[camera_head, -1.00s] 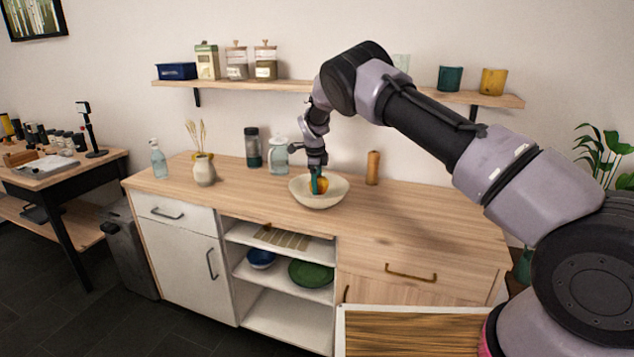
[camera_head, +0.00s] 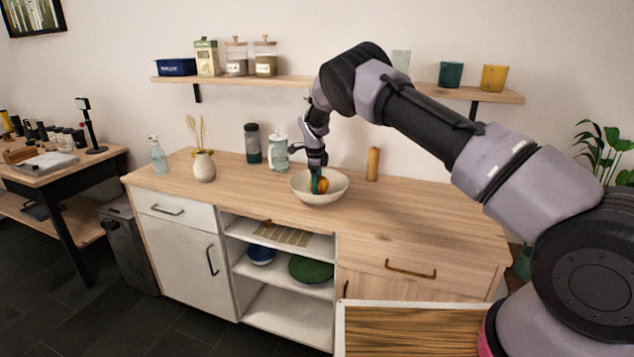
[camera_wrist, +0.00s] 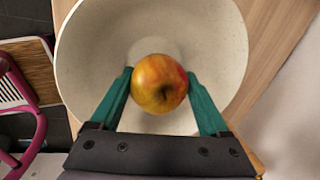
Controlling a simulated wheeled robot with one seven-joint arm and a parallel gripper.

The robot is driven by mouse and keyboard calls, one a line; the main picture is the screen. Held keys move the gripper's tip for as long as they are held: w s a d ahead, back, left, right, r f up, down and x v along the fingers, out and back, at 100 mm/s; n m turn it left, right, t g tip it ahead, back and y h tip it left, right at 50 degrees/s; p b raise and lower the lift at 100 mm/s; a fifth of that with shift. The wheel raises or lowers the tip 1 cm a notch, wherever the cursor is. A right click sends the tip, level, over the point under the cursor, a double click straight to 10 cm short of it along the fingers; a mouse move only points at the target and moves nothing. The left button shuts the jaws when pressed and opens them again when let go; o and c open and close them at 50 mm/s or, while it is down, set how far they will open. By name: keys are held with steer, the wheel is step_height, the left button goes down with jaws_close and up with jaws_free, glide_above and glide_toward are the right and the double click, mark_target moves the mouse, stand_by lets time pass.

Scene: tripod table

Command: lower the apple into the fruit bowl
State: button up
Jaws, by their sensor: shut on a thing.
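The apple (camera_wrist: 159,84) is yellow and red. In the wrist view it sits between the two teal fingers of my gripper (camera_wrist: 160,92), which is shut on it. The fruit bowl (camera_wrist: 85,55) is cream and speckled and lies behind the apple in that view. In the head view the bowl (camera_head: 336,193) stands on the counter, with my gripper (camera_head: 319,184) reaching down into it from above. The apple (camera_head: 323,185) shows beside the fingers, within the bowl's rim. Whether the apple touches the bowl's bottom cannot be told.
A wooden pepper mill (camera_head: 373,164) stands right of the bowl. A wall shelf (camera_head: 285,82) hangs above. The counter's right part (camera_head: 430,210) is clear.

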steer(key=shift+s+x, duration=0.2)
steer(key=shift+x, duration=0.8)
stand_by(0.3)
steer(key=o, duration=1.4)
steer(key=shift+c, duration=0.2)
